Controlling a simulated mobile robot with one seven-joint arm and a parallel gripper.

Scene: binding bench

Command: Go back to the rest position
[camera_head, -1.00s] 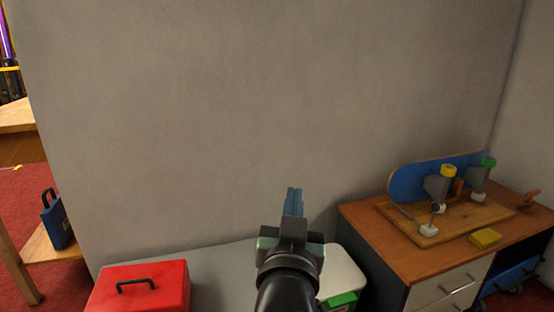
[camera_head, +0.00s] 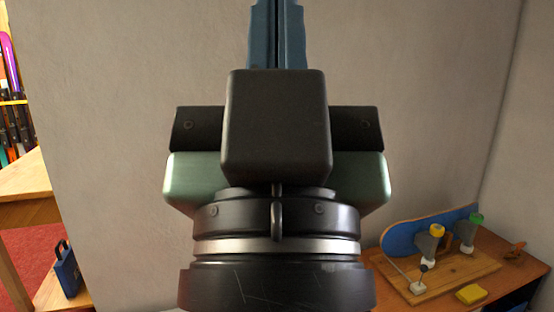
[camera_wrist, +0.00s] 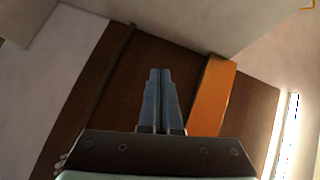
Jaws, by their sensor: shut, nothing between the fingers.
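My gripper (camera_head: 278,30) is large and close in the middle of the head view, pointing up. Its blue fingers are pressed together with nothing between them, and their tips run out of the top of the picture. In the wrist view the shut fingers (camera_wrist: 160,95) are seen against a dark brown surface with an orange strip beside it, and they touch nothing. The gripper body hides much of the middle of the head view.
At the lower right stands a wooden desk (camera_head: 510,279) with a blue skateboard deck (camera_head: 400,236), a wooden board (camera_head: 450,278) and a yellow block (camera_head: 471,294). A blue case (camera_head: 67,270) is at the lower left, below a wooden table (camera_head: 25,180). The grey wall (camera_head: 110,90) is bare.

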